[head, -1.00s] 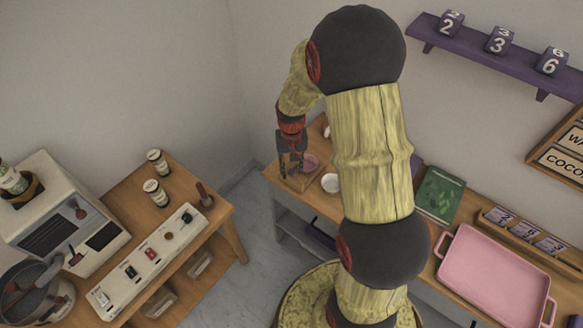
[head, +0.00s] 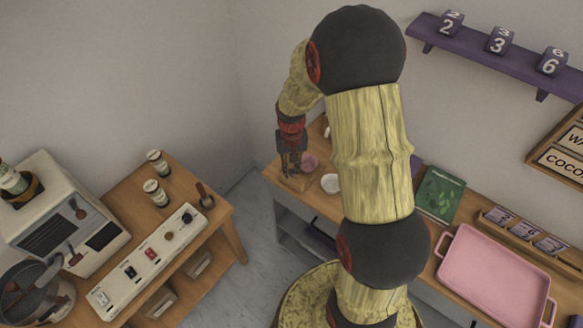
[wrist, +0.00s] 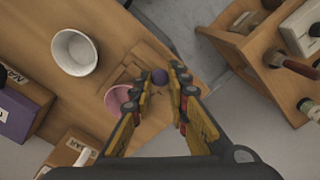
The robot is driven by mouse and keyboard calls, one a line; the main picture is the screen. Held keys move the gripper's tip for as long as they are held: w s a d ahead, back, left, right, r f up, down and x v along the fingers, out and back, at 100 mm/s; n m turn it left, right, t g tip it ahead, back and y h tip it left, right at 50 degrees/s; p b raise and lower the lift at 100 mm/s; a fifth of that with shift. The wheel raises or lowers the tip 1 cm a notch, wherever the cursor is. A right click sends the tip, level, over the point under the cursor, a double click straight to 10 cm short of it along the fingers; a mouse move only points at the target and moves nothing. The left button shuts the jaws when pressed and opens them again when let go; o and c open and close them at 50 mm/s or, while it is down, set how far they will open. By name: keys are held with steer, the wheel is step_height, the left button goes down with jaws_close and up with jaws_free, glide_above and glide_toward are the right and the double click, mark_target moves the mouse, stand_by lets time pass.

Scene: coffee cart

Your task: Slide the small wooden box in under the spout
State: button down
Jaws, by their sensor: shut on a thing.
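My gripper (wrist: 181,84) is shut at that end of the box; the fingers hide part of the contact. In the head view my gripper (head: 292,168) is low over the counter's left end, and the box (head: 298,184) shows only in part beneath it. A pink cup (wrist: 116,98) is right beside the box. I cannot make out the spout in either view.
A white cup (wrist: 75,52) stands near the box. A purple box (wrist: 16,115) and a sugar box (wrist: 68,153) are farther along. A gap of floor separates this counter from the side table (head: 228,212) with the white machine (head: 62,225). A pink tray (head: 495,280) lies at right.

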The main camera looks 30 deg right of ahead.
steer(key=w+d+p, duration=0.1)
steer(key=w+d, duration=0.3)
steer(key=d, duration=0.7)
steer(key=shift+w+d, duration=0.15)
steer(key=shift+d, duration=0.15)
steer(key=shift+r, duration=0.1)
steer(key=c, duration=1.8)
jaws_free()
steer(key=shift+d, duration=0.15)
steer(key=shift+o, duration=0.6)
step_height(320, 180, up, 12)
